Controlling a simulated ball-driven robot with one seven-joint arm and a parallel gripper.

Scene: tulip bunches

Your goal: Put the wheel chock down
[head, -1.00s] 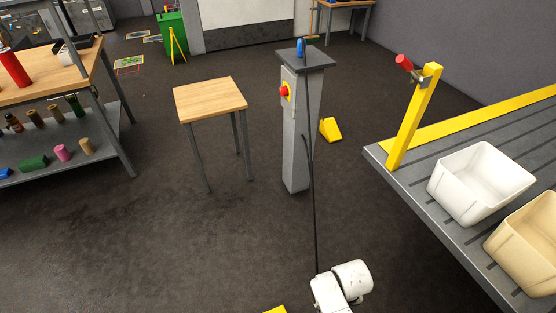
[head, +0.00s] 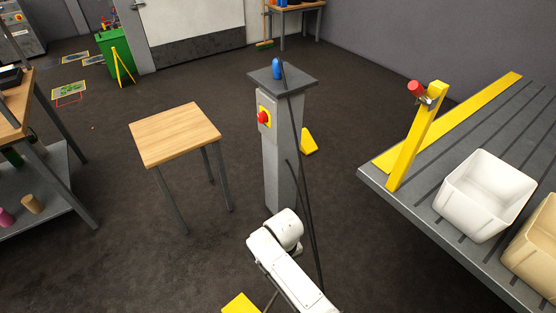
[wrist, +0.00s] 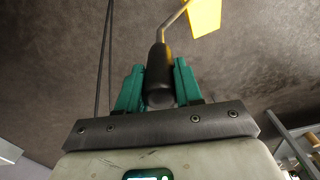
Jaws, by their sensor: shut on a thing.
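My gripper (wrist: 159,86) shows in the wrist view with its two green fingers shut on a black handle (wrist: 159,70). A bent metal rod runs from the handle to a yellow block, the wheel chock (wrist: 205,16), which is partly cut off by the top edge. In the head view a yellow piece (head: 240,304) shows at the bottom edge beside my white arm and looks like the held chock. My gripper itself is hidden or out of frame there. Another yellow wedge (head: 309,142) stands on the floor just behind the grey pedestal.
The grey pedestal (head: 277,164) with a red button stands close ahead, a dark cable hanging by it. A small wooden table (head: 175,134) stands left of it. A slotted bench (head: 431,180) with a white bin (head: 484,195) is at right. Dark floor (head: 110,255) is open at lower left.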

